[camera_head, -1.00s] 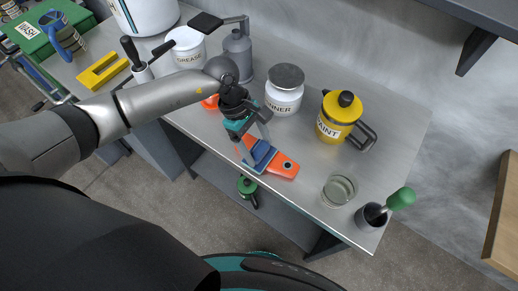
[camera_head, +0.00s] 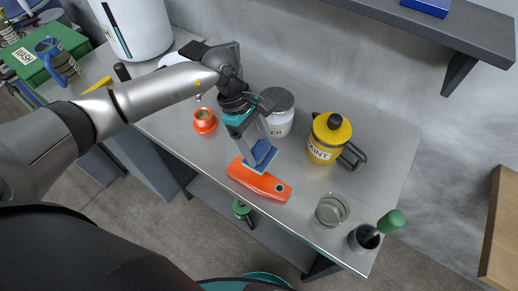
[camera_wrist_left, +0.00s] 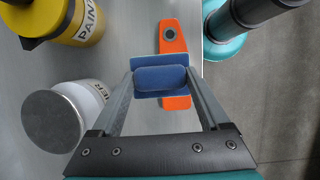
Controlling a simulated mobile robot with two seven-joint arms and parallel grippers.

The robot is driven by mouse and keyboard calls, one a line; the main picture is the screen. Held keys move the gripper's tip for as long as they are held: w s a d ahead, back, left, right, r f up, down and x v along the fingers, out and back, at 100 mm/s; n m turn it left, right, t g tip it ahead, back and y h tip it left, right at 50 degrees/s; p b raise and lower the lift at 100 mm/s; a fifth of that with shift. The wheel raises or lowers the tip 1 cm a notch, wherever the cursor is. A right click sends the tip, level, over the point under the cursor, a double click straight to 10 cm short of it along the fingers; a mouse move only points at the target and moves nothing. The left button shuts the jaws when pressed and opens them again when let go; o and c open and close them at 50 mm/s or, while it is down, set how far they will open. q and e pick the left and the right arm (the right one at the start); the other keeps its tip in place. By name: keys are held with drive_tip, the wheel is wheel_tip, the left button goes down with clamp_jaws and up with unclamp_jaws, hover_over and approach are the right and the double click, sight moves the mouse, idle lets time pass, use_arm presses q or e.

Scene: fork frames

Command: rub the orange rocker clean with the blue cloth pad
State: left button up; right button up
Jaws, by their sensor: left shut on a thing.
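The orange rocker (camera_head: 270,186) lies flat near the front edge of the metal bench, with a dark round hole at its right end. It also shows in the left wrist view (camera_wrist_left: 173,38), partly hidden behind the pad. My left gripper (camera_head: 261,160) is shut on the blue cloth pad (camera_head: 263,153), gripping it between its two fingers. The pad is over the rocker's back edge in the head view and appears raised off it; the exact gap is hard to tell. The left wrist view shows the pad (camera_wrist_left: 160,80) crossing the rocker's middle. My right gripper is out of view.
Behind the gripper stands a white jar with a grey lid (camera_head: 281,110). A yellow paint can (camera_head: 325,146), a glass jar (camera_head: 331,211) and a dark cup with a green-handled tool (camera_head: 363,238) stand to the right. A small orange pot (camera_head: 205,121) stands left.

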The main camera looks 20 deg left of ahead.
use_arm(q)
drive_tip(key=shift+r+p, duration=0.45)
drive_tip(key=shift+r, duration=0.7)
